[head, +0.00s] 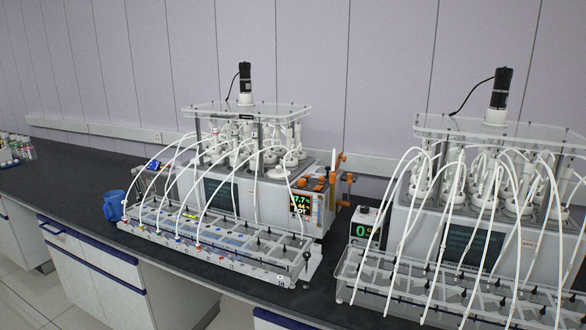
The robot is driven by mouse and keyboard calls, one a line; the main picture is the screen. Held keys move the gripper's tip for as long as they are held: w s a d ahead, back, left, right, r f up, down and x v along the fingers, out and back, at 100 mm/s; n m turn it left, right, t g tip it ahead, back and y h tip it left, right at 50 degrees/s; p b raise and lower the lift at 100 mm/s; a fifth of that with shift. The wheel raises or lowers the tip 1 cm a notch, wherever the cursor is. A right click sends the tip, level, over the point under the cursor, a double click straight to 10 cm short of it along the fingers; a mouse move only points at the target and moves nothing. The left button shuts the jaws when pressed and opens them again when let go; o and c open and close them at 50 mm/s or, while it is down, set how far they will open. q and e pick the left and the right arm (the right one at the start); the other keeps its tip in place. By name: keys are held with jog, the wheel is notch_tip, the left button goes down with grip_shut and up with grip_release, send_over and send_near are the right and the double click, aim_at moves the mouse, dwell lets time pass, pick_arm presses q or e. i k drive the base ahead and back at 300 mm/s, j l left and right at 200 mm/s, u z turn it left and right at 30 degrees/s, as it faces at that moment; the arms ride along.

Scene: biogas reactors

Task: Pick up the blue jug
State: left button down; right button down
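The blue jug (114,205) stands upright on the dark bench top at the left end of the nearer-left reactor's tube rack. A lighter blue handle-like part shows at its right side, close to the rack. Neither of my grippers shows in the head view, and nothing is seen touching the jug.
The left biogas reactor (262,180) and its tube rack (215,250) stand just right of the jug. A second reactor (468,225) is at the right. Small bottles (18,150) stand far left. The bench top (60,175) left of the jug is clear.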

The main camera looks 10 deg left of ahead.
aim_at(115, 211)
jog(key=u, duration=1.35)
jog(key=z, duration=1.25)
jog(key=u, duration=1.25)
jog(key=i+j+z, duration=0.1)
jog(key=i+j, duration=0.15)
jog(key=i, duration=0.35)
jog(key=i+j+z, duration=0.1)
jog(key=i+j, duration=0.2)
jog(key=i, duration=0.35)
jog(key=i+j+z, duration=0.1)
jog(key=i+j, duration=0.25)
jog(key=i, duration=0.25)
jog(key=i+j+z, duration=0.1)
jog(key=i+j, duration=0.25)
jog(key=i, duration=0.25)
jog(key=i+j+z, duration=0.1)
jog(key=i+j, duration=0.35)
jog(key=i, duration=0.1)
